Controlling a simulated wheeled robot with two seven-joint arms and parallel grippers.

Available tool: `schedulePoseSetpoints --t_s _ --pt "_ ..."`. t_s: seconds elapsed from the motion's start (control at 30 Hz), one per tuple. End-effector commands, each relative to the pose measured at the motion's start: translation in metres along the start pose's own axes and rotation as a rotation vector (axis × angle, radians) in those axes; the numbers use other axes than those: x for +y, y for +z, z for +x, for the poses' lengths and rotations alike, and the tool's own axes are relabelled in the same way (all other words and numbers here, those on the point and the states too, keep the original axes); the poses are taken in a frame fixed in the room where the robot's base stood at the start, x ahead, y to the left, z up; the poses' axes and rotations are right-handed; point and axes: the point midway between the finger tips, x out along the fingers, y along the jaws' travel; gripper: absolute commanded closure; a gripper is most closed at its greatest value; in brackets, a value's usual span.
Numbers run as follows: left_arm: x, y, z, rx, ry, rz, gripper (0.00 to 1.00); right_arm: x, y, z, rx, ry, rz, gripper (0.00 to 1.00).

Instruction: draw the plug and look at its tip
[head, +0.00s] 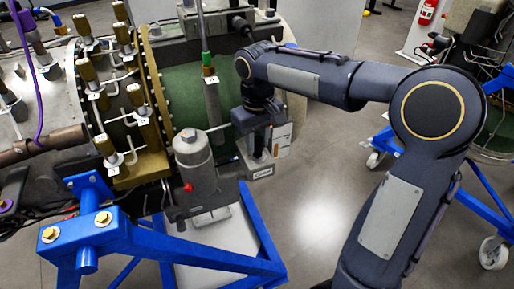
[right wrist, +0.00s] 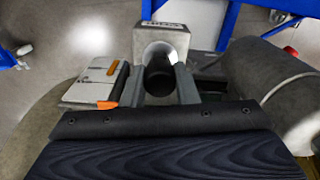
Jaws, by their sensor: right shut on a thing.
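My right gripper (head: 262,146) reaches in from the right to the side of the turbine casing. Its two grey fingers (right wrist: 161,88) show in the right wrist view, shut on a dark round plug (right wrist: 159,77). The plug lies in line with the round opening of a grey block (right wrist: 166,42) with a small label. Whether the plug still sits in the opening is hard to tell, and its tip is hidden. The block also shows below the gripper in the head view (head: 260,171). My left gripper is not in view.
A grey cylinder (head: 194,160) with a red button stands left of the gripper. The turbine (head: 150,100) with brass fittings fills the left. A blue stand frame (head: 150,240) is in front. Open floor (head: 310,180) lies to the right, with another wheeled blue stand (head: 485,205) beyond.

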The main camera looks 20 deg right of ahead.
Motion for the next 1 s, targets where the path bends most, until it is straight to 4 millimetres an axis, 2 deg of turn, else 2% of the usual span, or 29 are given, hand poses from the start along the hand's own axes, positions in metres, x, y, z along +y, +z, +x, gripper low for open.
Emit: schedulePoseSetpoints --t_s 0.57,1.0 --pt "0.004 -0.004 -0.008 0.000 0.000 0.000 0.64 0.000 0.000 -0.011 0.001 0.000 0.000 1.00" --pt "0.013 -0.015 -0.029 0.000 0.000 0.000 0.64 0.000 0.000 -0.037 0.001 0.000 0.000 1.00"
